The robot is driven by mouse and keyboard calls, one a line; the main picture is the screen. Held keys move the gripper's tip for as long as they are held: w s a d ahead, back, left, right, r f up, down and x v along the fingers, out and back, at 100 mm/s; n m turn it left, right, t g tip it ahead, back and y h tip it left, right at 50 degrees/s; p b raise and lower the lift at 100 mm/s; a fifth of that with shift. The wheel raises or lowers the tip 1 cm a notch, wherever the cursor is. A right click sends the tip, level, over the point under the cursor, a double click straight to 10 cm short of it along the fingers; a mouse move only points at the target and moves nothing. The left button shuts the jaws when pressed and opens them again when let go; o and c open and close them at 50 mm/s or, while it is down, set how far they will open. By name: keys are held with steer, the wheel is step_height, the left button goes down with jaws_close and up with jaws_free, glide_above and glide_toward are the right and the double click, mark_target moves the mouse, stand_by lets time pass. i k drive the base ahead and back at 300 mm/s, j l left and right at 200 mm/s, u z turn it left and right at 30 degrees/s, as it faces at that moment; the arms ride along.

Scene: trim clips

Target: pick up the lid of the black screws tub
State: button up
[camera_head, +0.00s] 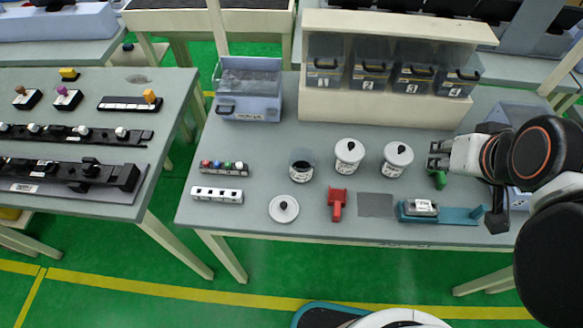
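An open tub with dark contents (301,165) stands upright left of the table's middle, its label too small to read. A round white lid with a black knob (284,209) lies flat on the table, in front and to the left of that tub, apart from it. Two white tubs, one left (349,156) and one right (397,159), stand to the right with black-knobbed lids on. I cannot read which tub is the black screws one. My gripper (435,155) is right of the right white tub, well away from the loose lid; its fingers look apart, with nothing seen between them.
A red tool (337,203), a dark square patch (376,205) and a teal fixture (455,215) line the front. A green object (439,179) is beside my gripper. Two small racks (218,195) lie left. Numbered bins (369,75) and a clear-topped box (248,90) stand behind.

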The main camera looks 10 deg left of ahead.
mark_target(283, 209)
steer(key=u, duration=1.05)
